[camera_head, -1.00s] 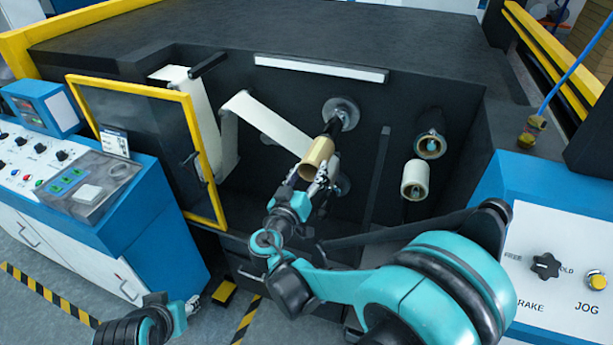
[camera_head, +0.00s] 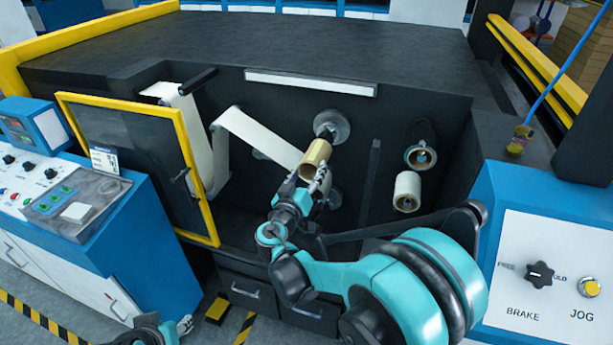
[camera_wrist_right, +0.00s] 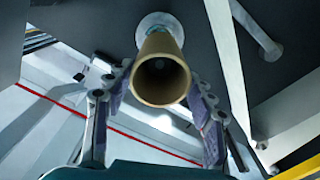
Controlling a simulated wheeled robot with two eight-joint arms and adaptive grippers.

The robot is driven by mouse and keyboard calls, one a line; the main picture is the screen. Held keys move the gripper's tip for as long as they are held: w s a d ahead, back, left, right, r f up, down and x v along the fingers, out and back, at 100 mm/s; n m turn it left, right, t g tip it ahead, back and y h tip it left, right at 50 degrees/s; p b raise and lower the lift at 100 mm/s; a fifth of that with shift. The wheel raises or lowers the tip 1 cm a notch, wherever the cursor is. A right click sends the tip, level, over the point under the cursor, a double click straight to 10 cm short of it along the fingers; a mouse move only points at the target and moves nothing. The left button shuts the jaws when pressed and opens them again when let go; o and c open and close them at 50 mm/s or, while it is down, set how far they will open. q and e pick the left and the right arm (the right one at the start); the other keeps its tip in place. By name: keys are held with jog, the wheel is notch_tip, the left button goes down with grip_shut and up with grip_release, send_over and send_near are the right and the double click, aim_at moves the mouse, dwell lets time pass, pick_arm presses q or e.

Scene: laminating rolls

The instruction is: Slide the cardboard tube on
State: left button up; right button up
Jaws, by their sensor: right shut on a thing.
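The tan cardboard tube (camera_head: 318,150) is around the dark spindle (camera_head: 326,134), its back end close to the round grey flange (camera_head: 343,122) on the machine's black face. The wrist view shows the tube's open near end (camera_wrist_right: 160,72) almost head-on, with the spindle's end inside its bore and the pale flange (camera_wrist_right: 158,24) behind. My right gripper (camera_head: 308,182) is shut on the tube, one finger on each side in the wrist view (camera_wrist_right: 160,88). My left gripper (camera_head: 182,325) is low at the bottom left, far from the tube; its jaws are too small to judge.
A white web (camera_head: 258,136) runs just left of the tube. A yellow-framed door (camera_head: 197,165) stands at the left. A control panel (camera_head: 545,290) is at the lower right.

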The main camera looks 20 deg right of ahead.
jog(key=shift+x, duration=3.9)
jog(key=o, duration=1.4)
